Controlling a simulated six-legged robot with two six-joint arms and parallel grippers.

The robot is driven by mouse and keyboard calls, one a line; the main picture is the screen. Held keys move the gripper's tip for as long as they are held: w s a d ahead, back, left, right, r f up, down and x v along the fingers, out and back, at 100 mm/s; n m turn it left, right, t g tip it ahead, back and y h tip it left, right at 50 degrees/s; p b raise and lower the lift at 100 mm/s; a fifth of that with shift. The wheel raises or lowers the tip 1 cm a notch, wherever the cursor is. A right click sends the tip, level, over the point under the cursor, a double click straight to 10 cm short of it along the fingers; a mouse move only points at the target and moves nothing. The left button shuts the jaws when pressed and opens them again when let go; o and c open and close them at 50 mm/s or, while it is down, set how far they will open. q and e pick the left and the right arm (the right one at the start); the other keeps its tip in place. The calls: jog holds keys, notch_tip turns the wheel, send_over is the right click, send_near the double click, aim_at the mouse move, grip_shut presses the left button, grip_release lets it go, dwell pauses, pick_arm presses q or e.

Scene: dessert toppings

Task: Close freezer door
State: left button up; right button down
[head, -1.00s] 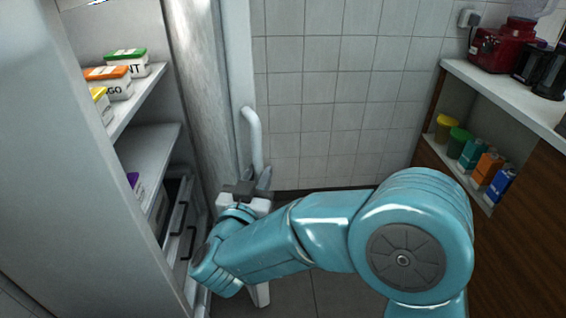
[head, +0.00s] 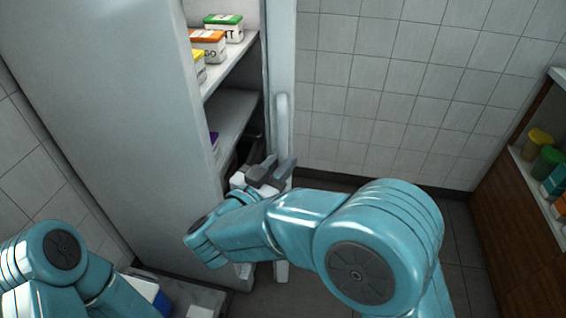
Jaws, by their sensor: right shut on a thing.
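The freezer (head: 110,110) stands at the left with its front partly open, its shelves showing. Its door (head: 281,45) is seen almost edge-on and is partway open, with a gap to the freezer body. A pale upright handle (head: 282,122) is on the door's outer side. My right gripper (head: 272,172) is at the lower end of the handle and shut on it; the exact contact is partly hidden by the gripper and wrist. My left arm shows at the bottom left, but its gripper is out of view.
Cartons with green (head: 224,27), orange (head: 208,44) and yellow lids sit on the freezer's upper shelf. A wooden cabinet (head: 500,210) with coloured tubs stands at the right. The floor between the door and the cabinet is clear.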

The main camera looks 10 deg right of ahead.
jog(key=c, duration=1.1)
grip_release()
jog(key=shift+w+r, duration=0.15)
jog(key=shift+w, duration=0.25)
jog(key=shift+s+f, duration=0.1)
jog(key=shift+f, duration=0.1)
jog(key=p, duration=0.6)
send_near(295, 56)
jog(key=x, duration=0.5)
jog(key=shift+f, duration=0.1)
